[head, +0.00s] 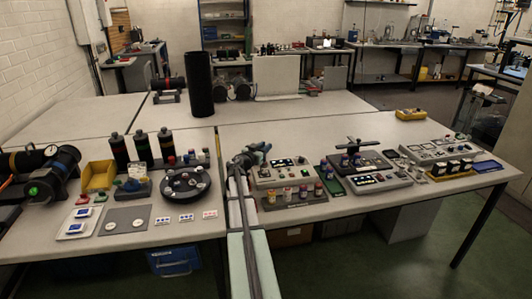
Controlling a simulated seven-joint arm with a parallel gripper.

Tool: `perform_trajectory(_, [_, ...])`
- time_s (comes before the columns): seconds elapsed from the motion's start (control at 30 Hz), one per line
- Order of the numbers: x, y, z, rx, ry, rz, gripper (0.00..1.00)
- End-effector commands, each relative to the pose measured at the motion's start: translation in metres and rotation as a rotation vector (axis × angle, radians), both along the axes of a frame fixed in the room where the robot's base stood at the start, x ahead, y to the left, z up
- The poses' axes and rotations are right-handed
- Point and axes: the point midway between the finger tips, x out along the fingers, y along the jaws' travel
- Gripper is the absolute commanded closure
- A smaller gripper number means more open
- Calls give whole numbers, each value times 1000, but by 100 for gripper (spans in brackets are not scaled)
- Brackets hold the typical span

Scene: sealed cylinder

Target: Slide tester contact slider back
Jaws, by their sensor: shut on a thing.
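My gripper (262,153) is at the back left corner of a grey instrument box (280,178) with dark panels on its top, on the right-hand bench. It is small in the head view, and its fingertips are hard to make out. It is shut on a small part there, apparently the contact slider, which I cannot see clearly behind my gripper. My arm reaches in from the bottom middle. A second grey box (382,181) with dark panels stands to the right, and a larger one (435,149) with dials is farther right.
A rack of small jars (292,199) stands just in front of the box. A tall black cylinder (201,85) stands behind, to the left. A round black carousel (185,185) and a yellow bin (98,175) are on the left bench. The back right bench surface is mostly clear.

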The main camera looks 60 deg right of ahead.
Motion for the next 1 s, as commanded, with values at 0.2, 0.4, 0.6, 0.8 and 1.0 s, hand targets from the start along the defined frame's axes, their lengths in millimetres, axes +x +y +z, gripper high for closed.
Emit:
perform_trajectory(0.2, [14, -14, 0, -1, 0, 0, 100])
perform_trajectory(0.4, [15, -15, 1, -2, 0, 3, 73])
perform_trajectory(0.6, [14, -14, 1, -2, 1, 2, 54])
perform_trajectory(0.8, [13, -13, 0, -1, 0, 1, 53])
perform_trajectory(1.0, [12, -4, 0, 0, 0, 1, 53])
